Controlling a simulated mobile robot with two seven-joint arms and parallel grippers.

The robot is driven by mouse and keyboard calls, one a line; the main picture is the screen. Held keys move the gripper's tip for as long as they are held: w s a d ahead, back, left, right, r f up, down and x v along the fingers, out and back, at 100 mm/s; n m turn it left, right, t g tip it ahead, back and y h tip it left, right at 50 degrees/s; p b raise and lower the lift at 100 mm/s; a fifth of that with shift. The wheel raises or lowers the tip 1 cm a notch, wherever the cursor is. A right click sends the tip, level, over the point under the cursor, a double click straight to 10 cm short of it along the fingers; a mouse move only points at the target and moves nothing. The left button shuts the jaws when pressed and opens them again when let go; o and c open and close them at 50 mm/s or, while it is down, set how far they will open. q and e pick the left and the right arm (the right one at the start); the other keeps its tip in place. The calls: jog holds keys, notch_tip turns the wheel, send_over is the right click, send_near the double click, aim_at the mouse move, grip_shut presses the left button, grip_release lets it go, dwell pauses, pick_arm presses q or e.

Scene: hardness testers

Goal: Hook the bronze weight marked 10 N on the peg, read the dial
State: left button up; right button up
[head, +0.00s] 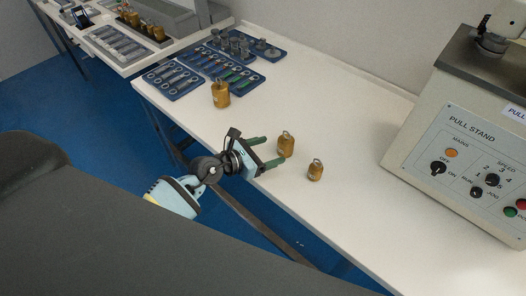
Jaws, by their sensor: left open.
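Three bronze weights with ring tops stand upright on the white table. The largest (221,95) is at the back left, a middle one (286,146) is in the centre, and the smallest (315,171) is to its right. Their markings are too small to read, so I cannot tell which is 10 N. My left gripper (269,151) is open, its two green fingers pointing right toward the middle weight. That weight is close to the fingertips; I cannot tell whether they touch. The peg and the dial are not recognisable in view. My right gripper is not in view.
A grey pull stand (460,150) with knobs stands on the right. Blue trays (174,82) of metal parts lie at the back left. A side bench (125,62) holds more bronze weights. The white table (350,215) is clear in front of the weights.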

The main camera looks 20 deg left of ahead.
aim_at(279, 147)
pick_arm(q)
jog(key=shift+x, duration=0.85)
jog(key=shift+b+x, duration=0.75)
jog(key=shift+x, duration=1.65)
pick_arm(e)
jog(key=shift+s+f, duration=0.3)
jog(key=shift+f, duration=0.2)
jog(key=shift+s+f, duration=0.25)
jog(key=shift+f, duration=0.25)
pick_arm(q)
grip_shut()
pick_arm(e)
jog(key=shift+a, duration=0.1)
